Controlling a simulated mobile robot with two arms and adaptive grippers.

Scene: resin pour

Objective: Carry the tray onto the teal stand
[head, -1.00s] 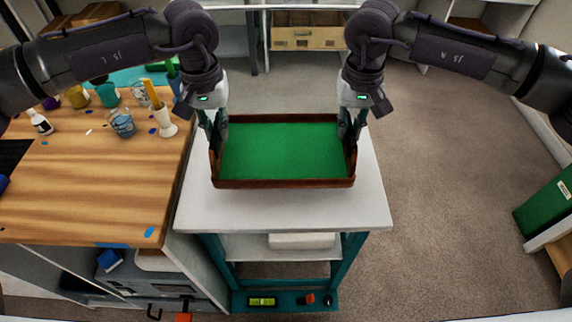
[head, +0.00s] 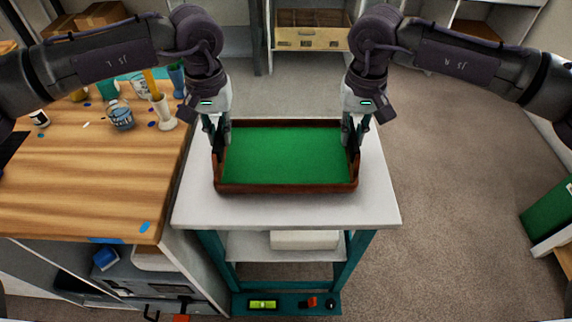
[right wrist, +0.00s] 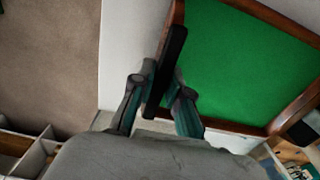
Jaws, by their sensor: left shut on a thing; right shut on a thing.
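The tray (head: 287,187) has a brown rim and a green floor, and its floor looks empty. It is level over the white top (head: 290,212) of the teal stand (head: 354,265), inside the top's edges in the head view. I cannot tell whether it touches the top or hangs just above it. My left gripper (head: 218,145) is shut on the tray's left end. My right gripper (head: 349,142) is shut on the right end. In the right wrist view, my right gripper's fingers (right wrist: 163,88) straddle a black grip piece at the tray's brown rim (right wrist: 172,22).
A wooden workbench (head: 80,190) stands close on the left with cups, a white vase (head: 162,112) and bottles. The stand's lower shelf holds a white block (head: 304,239); its base holds a green level (head: 263,304). Open floor (head: 450,170) lies to the right, with a green box (head: 548,212) beyond.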

